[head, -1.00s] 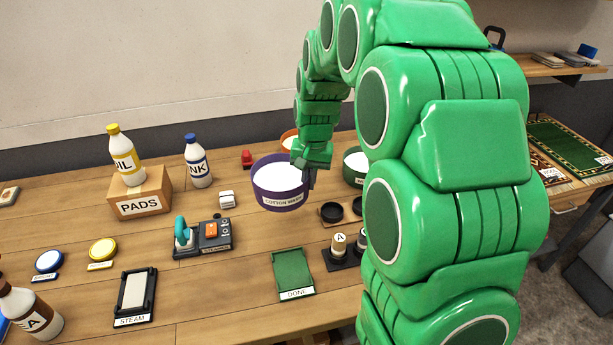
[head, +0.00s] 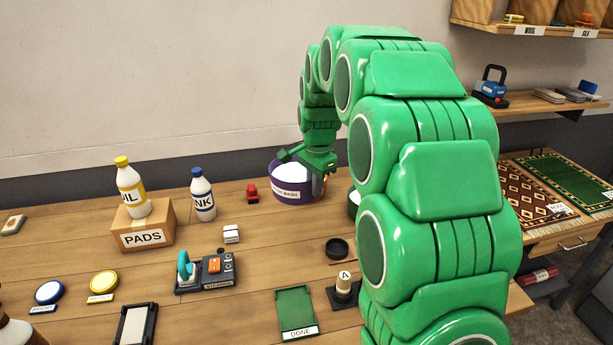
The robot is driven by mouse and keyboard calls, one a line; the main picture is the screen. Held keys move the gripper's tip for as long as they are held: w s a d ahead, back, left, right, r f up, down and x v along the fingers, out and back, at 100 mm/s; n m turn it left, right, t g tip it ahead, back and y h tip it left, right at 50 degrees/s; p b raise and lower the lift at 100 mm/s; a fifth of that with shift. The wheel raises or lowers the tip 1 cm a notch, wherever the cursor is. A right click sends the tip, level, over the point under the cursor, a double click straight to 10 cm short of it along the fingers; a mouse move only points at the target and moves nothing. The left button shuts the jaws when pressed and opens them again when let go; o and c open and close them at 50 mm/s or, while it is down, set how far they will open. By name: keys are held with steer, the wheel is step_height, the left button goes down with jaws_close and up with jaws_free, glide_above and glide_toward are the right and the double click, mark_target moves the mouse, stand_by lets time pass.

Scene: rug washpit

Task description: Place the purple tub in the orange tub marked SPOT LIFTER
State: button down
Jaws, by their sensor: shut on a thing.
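The purple tub (head: 298,198) has a white inside and a label whose visible part reads WASH. It is at the back of the bench, right of the NK bottle. My gripper (head: 320,180) is at its right rim, shut on the tub, and covers part of it. The tub looks upright; I cannot tell whether its base is clear of the bench. The orange tub does not show now; the purple tub and my gripper cover the area where it showed earlier.
A dark green tub (head: 353,206) is partly hidden behind my arm. A red object (head: 252,192), the NK bottle (head: 203,197) and the PADS box (head: 143,226) stand to the left. A black round dish (head: 337,249) lies in front.

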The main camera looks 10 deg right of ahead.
steer(key=w+r+m, duration=0.2)
steer(key=w+m, duration=0.1)
steer(key=w+d+r+m, duration=0.1)
steer(key=m, duration=0.1)
steer(key=shift+w, duration=0.15)
steer(key=m, duration=0.1)
steer(key=w+r+m, duration=0.1)
steer(key=w+m, duration=0.1)
steer(key=shift+d+r+h, duration=0.25)
steer(key=shift+h, duration=0.05)
steer(key=w+f, duration=0.9)
steer(key=w, duration=0.4)
steer(key=shift+d+f, duration=0.15)
steer(key=shift+d, duration=0.3)
steer(key=shift+w+f, duration=0.1)
steer(key=shift+w, duration=0.1)
steer(key=shift+w+f, duration=0.15)
steer(key=shift+f, duration=1.55)
steer(key=shift+f, duration=0.6)
